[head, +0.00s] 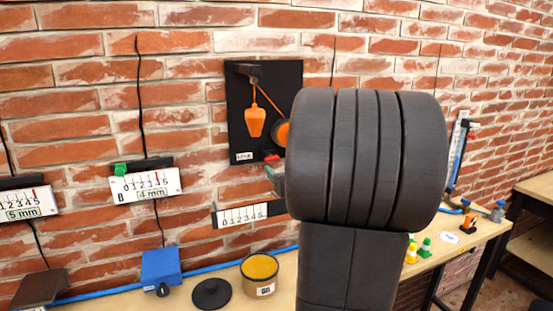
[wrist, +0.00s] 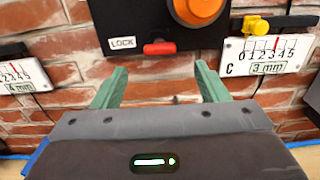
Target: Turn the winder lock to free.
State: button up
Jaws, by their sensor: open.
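The winder is an orange disc (wrist: 196,8) on a black board (head: 237,95) on the brick wall; my arm partly hides it in the head view. Below the disc is the red lock lever (wrist: 159,48), lying level, to the right of a white LOCK label (wrist: 123,43). The lever also shows in the head view (head: 271,158). An orange weight (head: 255,121) hangs from a bracket on the board, with an orange line to the disc. My gripper (wrist: 161,82) is open and empty, its green fingers below the lever, one to each side, apparently not touching it.
White gauges hang on the wall: B (head: 146,186) at left and C (wrist: 267,55) right of the board. A scale (head: 241,214) sits below the board. The bench holds a blue box (head: 161,270), a black disc (head: 211,293) and an orange-topped tin (head: 261,275).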

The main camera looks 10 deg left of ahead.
aim_at(273, 159)
jog(key=p+x, duration=0.1)
jog(key=x, duration=0.6)
jog(key=shift+w+a, duration=0.2)
jog(key=c, duration=1)
